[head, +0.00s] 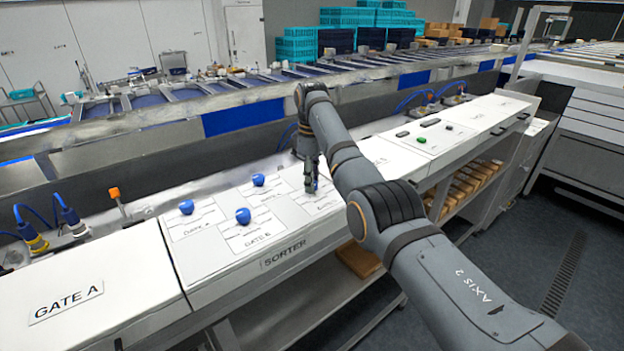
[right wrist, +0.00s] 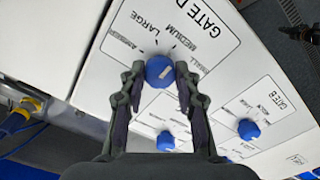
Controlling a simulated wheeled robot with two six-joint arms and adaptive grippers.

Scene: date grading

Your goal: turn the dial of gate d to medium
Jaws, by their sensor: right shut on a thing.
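The blue dial of gate D (right wrist: 159,70) sits on its white label card (right wrist: 125,42), marked LARGE, MEDIUM and SMALL among other words. My right gripper (right wrist: 160,76) has a finger on each side of the dial and is shut on it. A pale pointer mark on the dial slants toward the upper right in the right wrist view; the exact word it meets is hard to tell. In the head view my right gripper (head: 311,186) comes down on the gate D card (head: 322,207), and the fingers mostly hide the dial. My left gripper is not in view.
Other blue dials (head: 186,207), (head: 243,215), (head: 258,180) stand on the sorter panel (head: 285,257) left of my right gripper. An orange-topped lever (head: 114,192) rises further left. A panel with green and dark buttons (head: 421,139) lies to the right, behind my arm.

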